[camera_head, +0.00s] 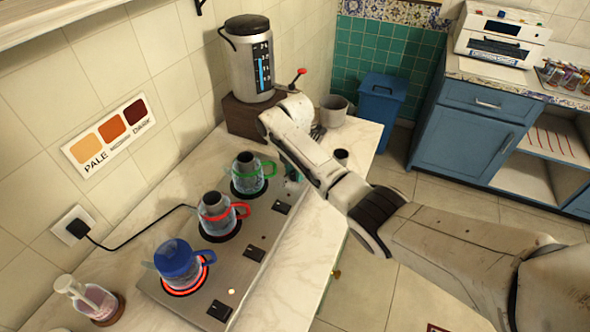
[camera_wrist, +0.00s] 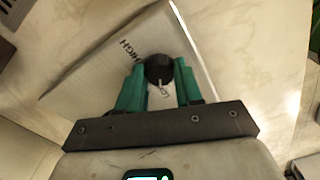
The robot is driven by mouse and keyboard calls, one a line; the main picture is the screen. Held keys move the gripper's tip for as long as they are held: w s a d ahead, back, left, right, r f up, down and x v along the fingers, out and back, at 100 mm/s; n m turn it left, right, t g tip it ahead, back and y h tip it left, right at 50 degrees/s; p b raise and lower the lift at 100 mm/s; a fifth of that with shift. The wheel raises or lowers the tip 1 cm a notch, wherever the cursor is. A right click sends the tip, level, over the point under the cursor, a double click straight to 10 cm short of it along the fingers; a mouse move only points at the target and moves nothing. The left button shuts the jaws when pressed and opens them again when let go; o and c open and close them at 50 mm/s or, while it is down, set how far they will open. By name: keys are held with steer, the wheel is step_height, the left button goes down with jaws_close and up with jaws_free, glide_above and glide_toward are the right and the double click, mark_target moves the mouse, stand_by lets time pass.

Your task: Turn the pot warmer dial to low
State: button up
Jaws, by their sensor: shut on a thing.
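The pot warmer (camera_head: 251,225) is a long steel plate on the marble counter, with three glass pots on its round burners. The pots have a green handle (camera_head: 247,170), a red handle (camera_head: 217,211) and a blue top (camera_head: 178,260). The burner under the blue pot glows red. My gripper (camera_wrist: 159,88) is at the far end of the warmer. Its green fingers are shut on a round black dial (camera_wrist: 158,66) on the plate's corner. The word HIGH is printed near the dial, and part of another label is hidden by the fingers. The dial's setting is not clear.
A large steel urn (camera_head: 250,60) on a wooden block and a grey cup (camera_head: 334,110) stand beyond the warmer. A PALE-to-dark colour chart (camera_head: 108,137) hangs on the wall. A bottle (camera_head: 95,300) stands at lower left. Open floor lies right of the counter.

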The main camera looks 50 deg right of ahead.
steer(key=o, duration=1)
steer(key=shift+r, duration=0.1)
step_height(320, 180, up, 11)
steer(key=shift+f+b, duration=0.15)
steer(key=shift+b, duration=0.55)
